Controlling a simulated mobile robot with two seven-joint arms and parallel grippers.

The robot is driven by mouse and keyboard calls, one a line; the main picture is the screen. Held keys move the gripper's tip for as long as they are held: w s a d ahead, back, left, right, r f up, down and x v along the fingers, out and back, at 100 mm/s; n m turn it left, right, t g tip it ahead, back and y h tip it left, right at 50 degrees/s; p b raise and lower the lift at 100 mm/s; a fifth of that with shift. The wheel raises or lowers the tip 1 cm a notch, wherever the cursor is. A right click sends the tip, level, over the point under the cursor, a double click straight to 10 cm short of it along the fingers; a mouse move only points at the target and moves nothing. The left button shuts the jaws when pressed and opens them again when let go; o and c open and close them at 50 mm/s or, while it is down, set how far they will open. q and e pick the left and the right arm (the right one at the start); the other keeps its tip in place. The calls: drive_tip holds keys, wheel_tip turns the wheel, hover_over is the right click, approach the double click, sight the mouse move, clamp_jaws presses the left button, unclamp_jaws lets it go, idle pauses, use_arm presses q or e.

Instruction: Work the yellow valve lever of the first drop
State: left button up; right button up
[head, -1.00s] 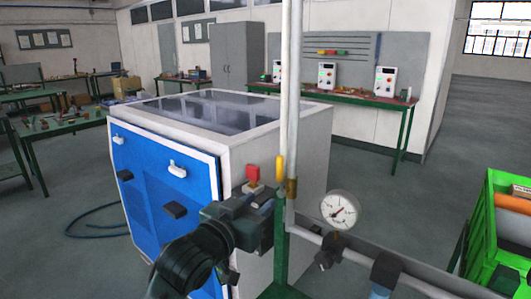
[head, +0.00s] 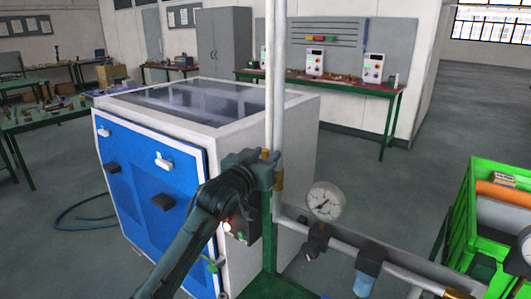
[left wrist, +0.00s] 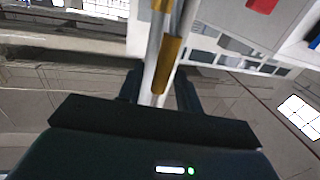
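The valve is on a white upright pipe (head: 279,80) with a brass fitting (head: 278,180) in the head view. My left gripper (head: 268,166) is at the pipe just above this fitting and hides most or all of the yellow lever there. In the left wrist view an ochre-yellow bar (left wrist: 168,65), which looks like the lever, runs along the pipe. The two dark fingers (left wrist: 160,90) stand apart on either side of the pipe and bar. I see no clear contact. My right gripper is not in view.
A round pressure gauge (head: 326,201) sits on the pipework just right of the valve. A white and blue generator cabinet (head: 295,130) stands behind my left arm. A green crate (head: 455,230) is at the right. Open floor lies beyond the gauge.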

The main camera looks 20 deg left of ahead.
use_arm(q)
drive_tip(key=shift+w, duration=0.35)
drive_tip(key=shift+c, duration=0.3)
clamp_jaws()
